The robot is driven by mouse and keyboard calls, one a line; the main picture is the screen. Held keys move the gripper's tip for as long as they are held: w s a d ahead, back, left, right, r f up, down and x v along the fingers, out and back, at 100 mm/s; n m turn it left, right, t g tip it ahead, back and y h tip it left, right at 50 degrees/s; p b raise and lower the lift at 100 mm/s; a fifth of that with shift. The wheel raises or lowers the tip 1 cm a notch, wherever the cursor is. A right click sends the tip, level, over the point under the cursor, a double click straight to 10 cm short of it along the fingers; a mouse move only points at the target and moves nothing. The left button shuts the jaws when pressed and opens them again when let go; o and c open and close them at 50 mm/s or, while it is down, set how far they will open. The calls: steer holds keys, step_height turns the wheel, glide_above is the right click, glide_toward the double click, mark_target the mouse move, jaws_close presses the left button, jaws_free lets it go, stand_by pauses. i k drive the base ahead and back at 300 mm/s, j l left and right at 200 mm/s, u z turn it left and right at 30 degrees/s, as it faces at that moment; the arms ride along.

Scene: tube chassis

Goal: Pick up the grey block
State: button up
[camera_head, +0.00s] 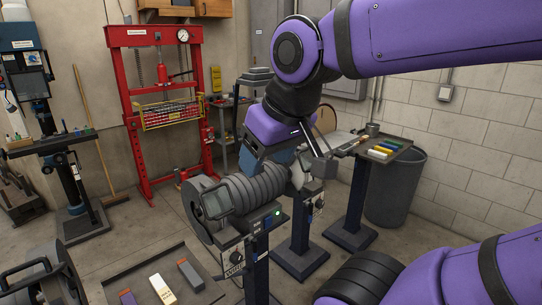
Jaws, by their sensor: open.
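A grey block (190,276) with an orange-brown end lies on the dark low tray (118,281) at the bottom left. A cream-white block (162,289) lies to its left, apart from it. Another block (128,298), with a purplish and orange surface, lies farther left and is partly cut off by the picture's lower edge. My gripper (318,158) hangs below my purple wrist near the middle of the picture, above and to the right of the tray. It is open, well away from the grey block. My wrist hides part of it.
A grey ribbed machine (250,194) on a stand is between my gripper and the tray. A small table (400,146) with several coloured blocks stands at the right, beside a grey bin (397,187). A red press frame (127,110) stands behind.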

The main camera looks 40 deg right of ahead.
mark_target(195, 282)
steer(key=z, duration=0.4)
steer(key=j+z, duration=0.15)
steer(key=z, duration=0.6)
steer(key=j+z, duration=0.1)
steer(key=z, duration=0.3)
steer(key=k+j+z, duration=0.1)
steer(key=k+j, duration=0.4)
